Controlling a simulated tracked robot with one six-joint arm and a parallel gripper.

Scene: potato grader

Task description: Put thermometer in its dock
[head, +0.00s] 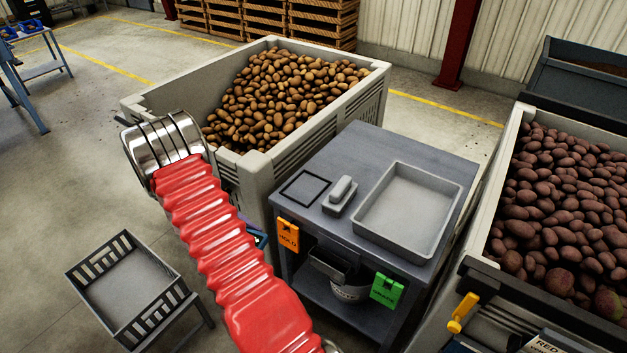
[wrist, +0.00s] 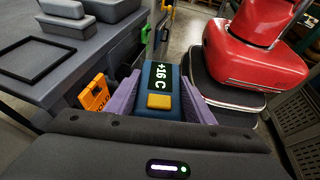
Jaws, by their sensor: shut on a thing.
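My gripper (wrist: 160,96) has purple fingers shut on the thermometer (wrist: 160,80), a blue body with a dark display reading +16 C and a yellow button. In the head view my red-sleeved arm hides most of the gripper; only a small blue and purple part (head: 258,239) shows, left of the grey table. A small grey stepped block (head: 340,196), which looks like the dock, sits on the tabletop (head: 335,150). It also shows at the upper left of the wrist view (wrist: 66,18). The thermometer is apart from it, beyond the table's edge.
A black square outline (head: 305,188) and a grey tray (head: 408,203) flank the block. Orange HOLD (head: 288,236) and green (head: 387,290) tags hang on the table's front. Potato crates (head: 345,100) stand behind and right.

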